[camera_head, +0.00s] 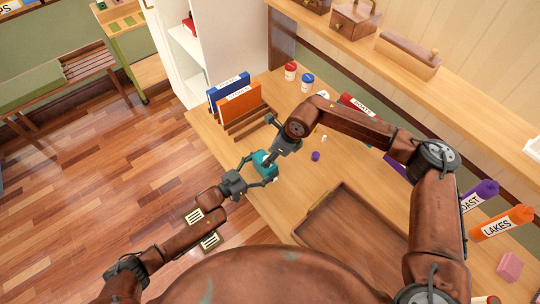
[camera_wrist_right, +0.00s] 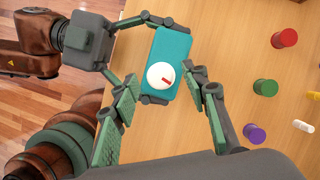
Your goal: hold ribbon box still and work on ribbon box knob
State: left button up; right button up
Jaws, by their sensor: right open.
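The ribbon box (camera_head: 263,161) is a small teal block over the desk's left part. In the right wrist view it appears as a teal slab (camera_wrist_right: 171,48) with a round white knob (camera_wrist_right: 157,73) bearing a red mark. My left gripper (camera_head: 262,172) reaches in from the lower left, its fingers closed around the box. In the wrist view, one left finger lies along the box's top edge and the other is partly hidden. My right gripper (camera_wrist_right: 160,88) is open, its fingers spread on both sides of the knob, apart from it.
Loose pegs, purple (camera_wrist_right: 255,133), green (camera_wrist_right: 265,87) and red (camera_wrist_right: 285,38), stand right of the box. A book rack with blue (camera_head: 229,88) and orange (camera_head: 240,102) binders is behind. A brown tray (camera_head: 352,225) lies in front. A shelf (camera_head: 460,101) runs along the right wall.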

jog(key=v, duration=1.1)
jog(key=shift+d+r, duration=0.15)
pick_arm(q)
jog(key=o, duration=1.4)
